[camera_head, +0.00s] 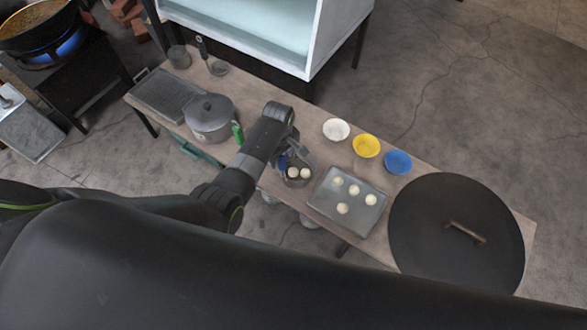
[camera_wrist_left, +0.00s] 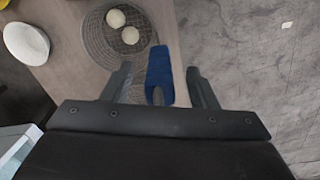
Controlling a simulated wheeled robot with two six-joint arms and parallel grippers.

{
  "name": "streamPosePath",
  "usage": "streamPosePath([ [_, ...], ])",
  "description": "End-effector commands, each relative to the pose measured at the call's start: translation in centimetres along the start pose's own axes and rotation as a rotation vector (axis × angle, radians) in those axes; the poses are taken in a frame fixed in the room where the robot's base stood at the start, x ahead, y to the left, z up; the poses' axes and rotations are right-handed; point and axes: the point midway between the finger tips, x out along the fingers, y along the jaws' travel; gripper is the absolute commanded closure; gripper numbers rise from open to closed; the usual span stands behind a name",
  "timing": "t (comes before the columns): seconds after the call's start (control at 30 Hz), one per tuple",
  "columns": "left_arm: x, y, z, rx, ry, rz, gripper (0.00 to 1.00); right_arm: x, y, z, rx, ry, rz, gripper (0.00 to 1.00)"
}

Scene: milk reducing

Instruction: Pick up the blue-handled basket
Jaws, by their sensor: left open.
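The blue-handled basket (camera_head: 297,183) is a round wire mesh basket holding pale round balls, on the table beside the metal tray. In the left wrist view the basket (camera_wrist_left: 97,43) is at the top, with two balls in it. Its blue handle (camera_wrist_left: 160,68) points toward my left gripper (camera_wrist_left: 159,80), whose open fingers stand one on each side of it. The handle (camera_head: 283,162) is partly hidden by my gripper (camera_head: 294,163) in the head view. I cannot tell whether the fingers touch the handle. My right gripper is not in view.
A metal tray (camera_head: 324,207) with several balls lies right of the basket. White (camera_head: 336,129), yellow (camera_head: 366,146) and blue (camera_head: 398,162) bowls stand behind it. A large dark lid (camera_head: 430,230) covers the right end. A lidded pot (camera_head: 209,119) stands left of my arm.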

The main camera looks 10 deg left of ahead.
Motion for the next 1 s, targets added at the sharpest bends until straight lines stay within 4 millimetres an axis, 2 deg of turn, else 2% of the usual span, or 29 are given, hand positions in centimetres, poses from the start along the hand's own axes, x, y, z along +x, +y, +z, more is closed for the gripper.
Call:
streamPosePath([
  [0.2,0.0,0.0,0.0,0.0,0.001,0.001,0.47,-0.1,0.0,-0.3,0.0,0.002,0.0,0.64],
  [0.23,0.0,0.0,0.0,0.0,0.001,0.001,0.49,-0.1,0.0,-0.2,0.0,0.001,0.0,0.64],
  [0.6,0.0,0.0,0.0,0.0,0.0,0.0,0.97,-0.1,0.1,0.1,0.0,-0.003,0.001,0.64],
  [0.87,-0.3,0.1,0.0,0.0,0.001,0.003,0.97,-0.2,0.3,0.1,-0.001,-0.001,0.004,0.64],
  [1.0,-1.9,0.1,-0.1,0.0,0.002,0.005,0.97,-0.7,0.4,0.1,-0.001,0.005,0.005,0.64],
])
